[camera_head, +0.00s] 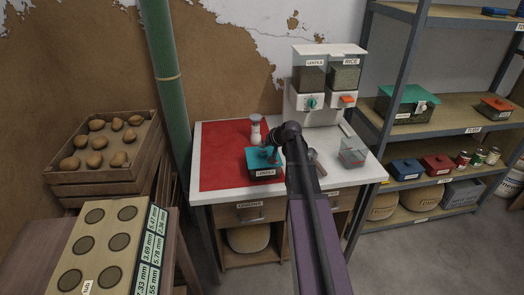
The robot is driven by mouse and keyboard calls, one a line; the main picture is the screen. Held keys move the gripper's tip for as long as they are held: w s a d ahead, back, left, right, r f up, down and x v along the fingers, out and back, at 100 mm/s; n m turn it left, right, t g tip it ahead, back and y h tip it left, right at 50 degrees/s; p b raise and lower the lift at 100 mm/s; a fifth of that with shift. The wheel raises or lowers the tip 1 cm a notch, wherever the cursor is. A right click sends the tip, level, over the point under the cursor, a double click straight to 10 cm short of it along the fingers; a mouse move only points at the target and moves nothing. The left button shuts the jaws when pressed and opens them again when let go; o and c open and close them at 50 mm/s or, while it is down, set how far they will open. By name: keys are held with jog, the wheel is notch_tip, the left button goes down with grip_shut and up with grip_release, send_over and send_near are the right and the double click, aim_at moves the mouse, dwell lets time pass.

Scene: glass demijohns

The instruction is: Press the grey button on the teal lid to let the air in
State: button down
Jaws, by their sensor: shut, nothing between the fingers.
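A small box with a teal lid (258,157) stands on the red mat (222,160) on the white-topped table, with a label on its front that seems to read LENTILS. My arm reaches up from the bottom of the picture to the table. My gripper (274,154) is shut and empty, small in this view, at the right part of the teal lid. I cannot tell whether it touches the lid. The grey button cannot be made out; the gripper and wrist cover part of the lid.
A white shaker-like object (256,130) stands just behind the box. A two-bin dispenser (327,85) stands at the back right, and a clear container (352,152) to the right of my arm. The red mat's left part is free.

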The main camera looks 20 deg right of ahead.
aim_at(264, 152)
dwell(0.3)
notch_tip(264, 152, up, 5)
jog(key=p, duration=0.5)
dwell(0.9)
jog(key=s+a+f+n+g+h, duration=0.1)
jog(key=s+a+f+g, duration=0.1)
jog(key=s+a, duration=0.5)
jog(key=s+a+f+n+g+h, duration=0.1)
jog(key=s+a+n+g, duration=0.1)
jog(key=s+a, duration=0.6)
jog(key=s+a+f+n+g+h, duration=0.1)
jog(key=s+a+g, duration=0.3)
jog(key=s+a, duration=0.4)
jog(key=shift+s+a+f+n+g, duration=0.15)
jog(key=shift+s+f+n+g, duration=0.25)
jog(key=shift+s+f, duration=0.65)
